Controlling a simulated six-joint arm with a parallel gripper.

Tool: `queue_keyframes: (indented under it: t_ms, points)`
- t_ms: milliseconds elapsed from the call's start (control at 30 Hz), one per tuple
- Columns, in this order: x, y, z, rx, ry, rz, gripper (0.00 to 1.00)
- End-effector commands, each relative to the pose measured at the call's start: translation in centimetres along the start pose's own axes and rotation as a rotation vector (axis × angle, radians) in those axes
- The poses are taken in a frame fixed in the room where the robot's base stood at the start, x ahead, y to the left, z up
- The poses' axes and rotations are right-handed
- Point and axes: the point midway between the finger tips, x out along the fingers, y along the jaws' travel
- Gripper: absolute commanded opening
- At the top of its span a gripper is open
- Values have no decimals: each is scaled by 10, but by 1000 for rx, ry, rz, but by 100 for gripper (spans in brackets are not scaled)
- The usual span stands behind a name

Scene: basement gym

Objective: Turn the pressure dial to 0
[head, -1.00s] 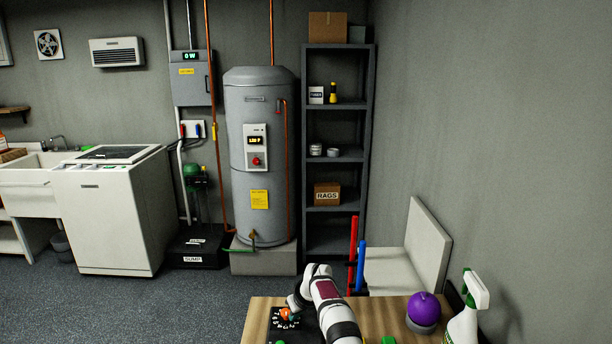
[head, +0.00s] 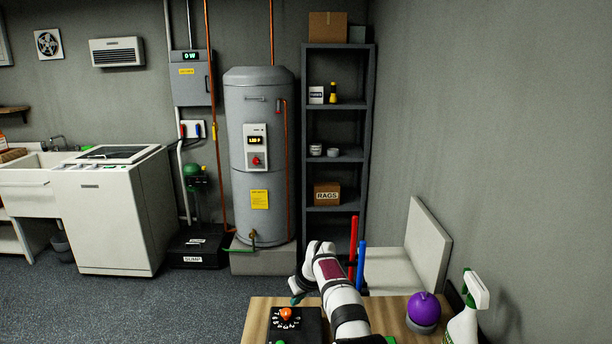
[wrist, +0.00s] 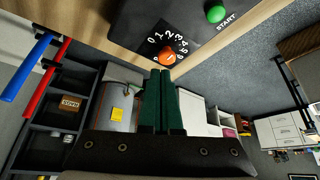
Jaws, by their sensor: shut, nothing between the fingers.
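The pressure dial is an orange knob (head: 286,314) on a black panel (head: 312,322) at the table's left front. White numbers ring it. In the wrist view the orange knob (wrist: 167,58) sits at the top centre, with 0 to its left and higher numbers curving over and to its right. I cannot tell which number it points to. A green START button (wrist: 215,13) is on the same panel. My gripper (head: 295,300) is just beyond the dial in the head view, apart from it. Its green fingers (wrist: 161,73) are shut and empty, tips just below the knob in the wrist view.
A purple ball (head: 424,308) on a grey base and a spray bottle (head: 466,318) stand at the table's right. Red (head: 353,238) and blue (head: 361,266) bars rise behind the table. A white chair-like piece (head: 425,250) is beyond it. Open floor lies left.

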Motion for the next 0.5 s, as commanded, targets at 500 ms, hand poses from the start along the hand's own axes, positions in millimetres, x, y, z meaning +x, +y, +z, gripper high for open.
queue_keyframes:
  t_ms: [500]
  points:
    - [38, -25, 19, -1, -1, -1, 0]
